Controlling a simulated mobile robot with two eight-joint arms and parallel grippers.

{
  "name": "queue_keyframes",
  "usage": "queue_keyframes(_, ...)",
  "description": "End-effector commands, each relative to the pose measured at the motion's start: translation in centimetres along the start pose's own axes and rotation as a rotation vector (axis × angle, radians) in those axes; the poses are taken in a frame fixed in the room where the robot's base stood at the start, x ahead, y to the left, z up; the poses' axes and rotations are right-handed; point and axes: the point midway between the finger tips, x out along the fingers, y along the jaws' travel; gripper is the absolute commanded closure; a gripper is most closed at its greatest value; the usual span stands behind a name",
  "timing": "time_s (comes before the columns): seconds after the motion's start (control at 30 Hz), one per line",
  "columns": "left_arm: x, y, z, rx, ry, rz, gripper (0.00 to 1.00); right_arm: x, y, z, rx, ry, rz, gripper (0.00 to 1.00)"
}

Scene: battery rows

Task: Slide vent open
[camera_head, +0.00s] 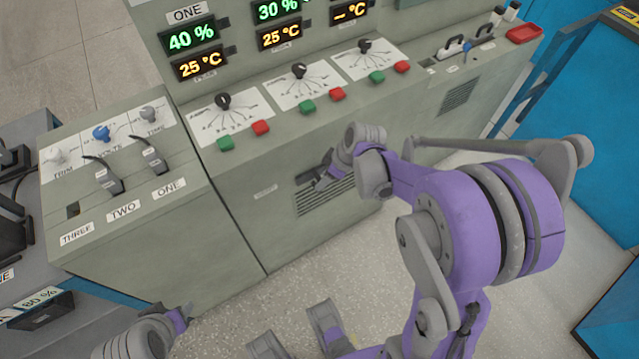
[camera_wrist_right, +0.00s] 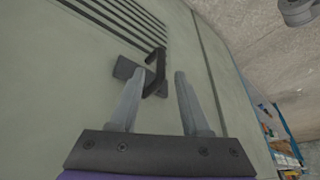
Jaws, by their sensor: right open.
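The vent (camera_head: 325,200) is a set of dark slats low on the front of the grey-green cabinet; its slats also show in the right wrist view (camera_wrist_right: 122,22). A black handle (camera_wrist_right: 157,68) stands out from the panel beside the slats. My right gripper (camera_wrist_right: 161,76) is open and faces the panel. In the wrist view, the lower part of the handle appears between its two fingertips; contact cannot be told. In the head view, my right wrist partly hides the handle and vent. A part of my left arm (camera_head: 150,335) shows at the bottom left; its fingers cannot be made out.
Above the vent are dials (camera_head: 223,101) with green and red buttons. A lever box (camera_head: 122,185) stands at left. Another slatted vent (camera_head: 458,93) is further right. Bare floor (camera_head: 290,285) lies before the cabinet.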

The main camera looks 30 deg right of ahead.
Motion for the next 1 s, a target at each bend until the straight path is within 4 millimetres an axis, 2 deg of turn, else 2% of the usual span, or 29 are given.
queue_keyframes(0.03,0.3,0.0,0.2,0.000,-0.001,0.000,0.50,1.1,0.0,0.0,-0.002,-0.001,-0.001,0.53)
queue_keyframes(0.2,0.8,0.0,0.4,0.000,-0.003,0.000,0.50,3.1,0.0,0.0,-0.001,-0.001,-0.001,0.53)
queue_keyframes(0.37,0.9,0.0,0.4,0.000,-0.003,0.000,0.50,3.9,0.0,0.0,0.000,-0.001,0.000,0.53)
queue_keyframes(0.6,0.9,0.0,0.4,0.000,-0.003,0.000,0.50,3.9,0.0,0.0,0.000,-0.001,0.000,0.53)
queue_keyframes(0.67,0.9,0.0,0.4,0.000,-0.003,0.000,0.50,3.9,0.0,0.0,0.000,-0.001,0.000,0.62)
queue_keyframes(0.87,0.9,0.0,0.4,0.000,-0.003,0.000,0.50,3.9,0.0,0.0,0.000,-0.001,0.000,0.98)
queue_keyframes(1.0,0.9,0.0,0.4,0.000,-0.003,0.000,0.50,3.9,-0.1,0.0,0.000,-0.001,0.000,1.00)
